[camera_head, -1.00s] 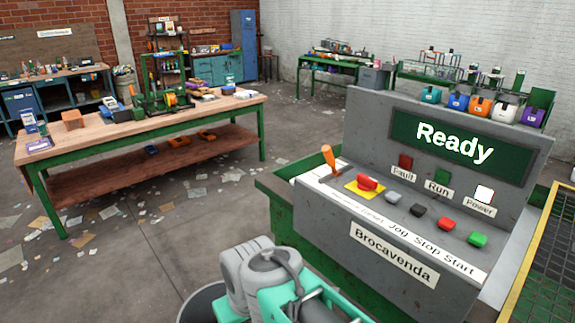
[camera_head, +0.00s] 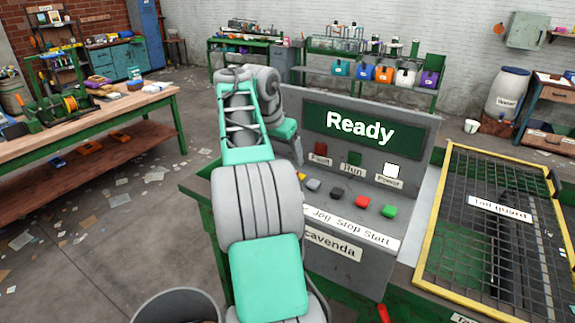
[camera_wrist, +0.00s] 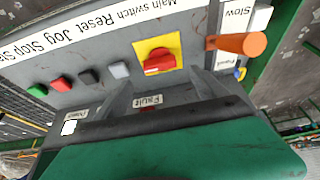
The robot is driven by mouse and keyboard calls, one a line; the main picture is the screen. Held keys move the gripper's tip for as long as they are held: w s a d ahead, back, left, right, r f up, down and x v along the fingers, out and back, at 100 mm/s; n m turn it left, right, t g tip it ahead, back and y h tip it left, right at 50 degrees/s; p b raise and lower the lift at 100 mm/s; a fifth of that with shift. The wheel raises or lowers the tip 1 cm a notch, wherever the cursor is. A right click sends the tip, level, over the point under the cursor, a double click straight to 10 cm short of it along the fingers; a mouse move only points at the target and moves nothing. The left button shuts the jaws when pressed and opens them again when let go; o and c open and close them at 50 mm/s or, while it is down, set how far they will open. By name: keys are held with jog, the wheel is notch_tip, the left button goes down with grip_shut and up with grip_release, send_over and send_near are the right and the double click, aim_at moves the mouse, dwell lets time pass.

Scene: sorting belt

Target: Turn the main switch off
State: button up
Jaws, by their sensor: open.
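The main switch is a red rotary knob on a yellow plate (camera_wrist: 158,60), seen from above and upside down in the wrist view. Its handle lies roughly crosswise, slightly tilted. My gripper (camera_wrist: 158,86) shows at the bottom of the wrist view, with its fingers apart and nothing between them. It is near the switch but apart from it in the picture; the exact distance is unclear. In the head view my arm covers the switch and the gripper. The control panel (camera_head: 418,147) shows "Ready", and its Power lamp (camera_head: 391,171) is white.
An orange lever (camera_wrist: 240,44) marked Slow stands close beside the switch. Grey, black, red and green buttons (camera_wrist: 60,84) line the other side. A yellow-framed tail guard (camera_head: 497,205) lies right of the panel. A workbench (camera_head: 70,130) stands at the left, with open floor between.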

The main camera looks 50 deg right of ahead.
jog(key=b+x, duration=0.1)
jog(key=x, duration=0.5)
jog(key=shift+d+f, duration=0.2)
jog(key=shift+f, duration=0.15)
jog(key=c, duration=1.4)
